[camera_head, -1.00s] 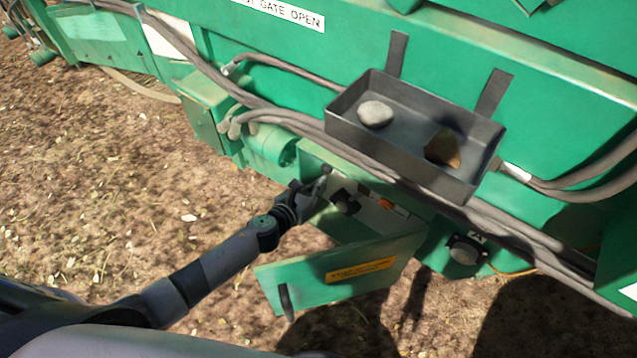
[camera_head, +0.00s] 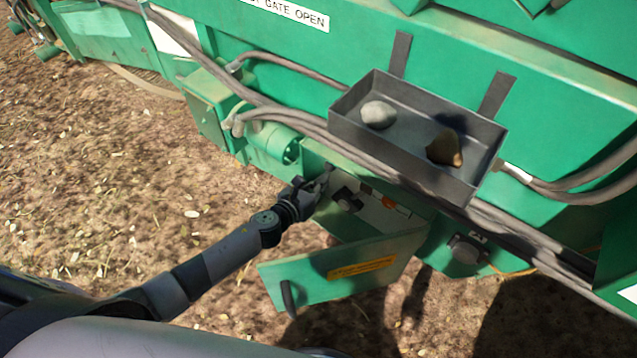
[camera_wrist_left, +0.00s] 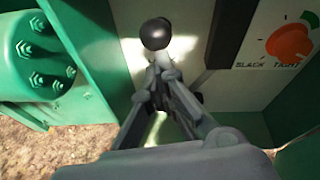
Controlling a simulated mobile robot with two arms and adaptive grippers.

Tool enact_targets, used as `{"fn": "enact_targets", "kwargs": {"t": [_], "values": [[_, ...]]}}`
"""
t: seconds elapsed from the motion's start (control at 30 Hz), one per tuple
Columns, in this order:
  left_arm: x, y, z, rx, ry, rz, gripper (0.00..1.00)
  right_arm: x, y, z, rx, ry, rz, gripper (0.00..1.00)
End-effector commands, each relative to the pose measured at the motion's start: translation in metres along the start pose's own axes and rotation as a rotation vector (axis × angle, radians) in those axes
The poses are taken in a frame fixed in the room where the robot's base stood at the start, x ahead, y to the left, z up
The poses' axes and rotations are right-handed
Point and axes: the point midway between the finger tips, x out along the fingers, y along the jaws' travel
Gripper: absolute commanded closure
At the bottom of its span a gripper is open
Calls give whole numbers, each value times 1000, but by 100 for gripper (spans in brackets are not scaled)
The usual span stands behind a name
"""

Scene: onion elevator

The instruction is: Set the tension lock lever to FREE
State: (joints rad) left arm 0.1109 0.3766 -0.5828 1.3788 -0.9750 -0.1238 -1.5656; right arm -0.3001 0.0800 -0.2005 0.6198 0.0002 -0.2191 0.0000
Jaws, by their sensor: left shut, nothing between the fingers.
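My left gripper (camera_head: 323,180) reaches into the open box low on the green machine. In the left wrist view its fingers (camera_wrist_left: 158,76) are shut and empty. A black ball knob (camera_wrist_left: 156,33) on a short pale stem stands just beyond the fingertips; it looks like the tension lock lever. I cannot tell whether the fingers touch the stem. No FREE mark is readable. An orange dial (camera_wrist_left: 289,42) with SLACK and TIGHT marks is to the right; it shows small in the head view (camera_head: 389,203). My right gripper is not in view.
The open green door (camera_head: 340,270) with a yellow label hangs below the box. A grey tray (camera_head: 350,128) with a pale stone (camera_head: 378,114) and a brown lump (camera_head: 445,148) is above. Hoses (camera_head: 300,122) run across the machine. A bolted green cylinder (camera_wrist_left: 42,50) is left of the gripper.

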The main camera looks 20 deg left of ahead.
Motion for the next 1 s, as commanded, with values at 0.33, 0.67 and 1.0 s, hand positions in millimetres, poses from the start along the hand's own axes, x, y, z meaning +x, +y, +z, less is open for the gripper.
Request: {"fn": "enact_targets", "kwargs": {"t": [0.33, 0.67, 1.0], "values": [[-49, 1, -2, 2, 4, 0, 100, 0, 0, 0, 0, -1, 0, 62], [-109, 0, -2, -1, 3, 0, 100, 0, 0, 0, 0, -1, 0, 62], [-120, 0, 0, 0, 0, 1, 100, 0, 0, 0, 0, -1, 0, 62]]}}
